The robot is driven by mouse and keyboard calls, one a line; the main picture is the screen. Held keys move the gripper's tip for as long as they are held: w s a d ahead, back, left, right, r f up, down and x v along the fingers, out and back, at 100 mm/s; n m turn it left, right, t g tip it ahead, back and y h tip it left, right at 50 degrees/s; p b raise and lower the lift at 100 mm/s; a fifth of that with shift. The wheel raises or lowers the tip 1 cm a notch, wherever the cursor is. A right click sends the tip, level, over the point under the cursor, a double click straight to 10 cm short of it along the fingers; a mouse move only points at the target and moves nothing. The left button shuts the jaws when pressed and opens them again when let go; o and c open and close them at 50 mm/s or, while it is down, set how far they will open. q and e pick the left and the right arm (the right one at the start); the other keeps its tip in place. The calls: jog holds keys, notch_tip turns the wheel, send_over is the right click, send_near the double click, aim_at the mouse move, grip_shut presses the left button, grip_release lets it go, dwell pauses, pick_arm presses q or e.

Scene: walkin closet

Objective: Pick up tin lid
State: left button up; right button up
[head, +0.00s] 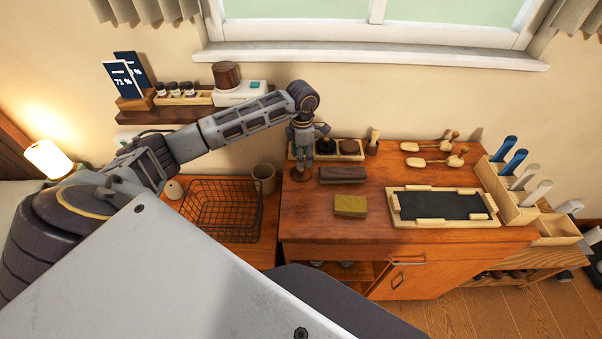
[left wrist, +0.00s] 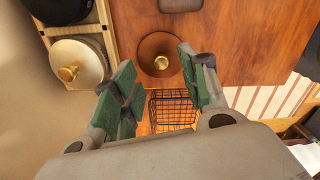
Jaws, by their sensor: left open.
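A round brown lid with a brass knob (left wrist: 160,55), which I take for the tin lid, lies on the wooden cabinet top near its left edge. In the head view this brown lid (head: 300,175) shows only partly below my left gripper (head: 304,155). In the left wrist view my left gripper (left wrist: 157,68) is open and empty, with green finger pads. The lid appears between and just beyond the fingertips, apart from them as far as I can tell. My right gripper is in neither view.
A wooden tray (head: 352,157) with round tins stands close behind the lid; one tin has a cream lid with a brass knob (left wrist: 72,72). A dark brown block (head: 343,175) and an olive block (head: 350,206) lie nearby. A wire basket (head: 213,222) sits lower left.

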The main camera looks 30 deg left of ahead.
aim_at(301, 171)
pick_arm(q)
jog(key=shift+s+f+p, duration=0.15)
jog(key=shift+f+p, duration=0.4)
jog(key=shift+f, duration=2)
jog(key=c, duration=0.9)
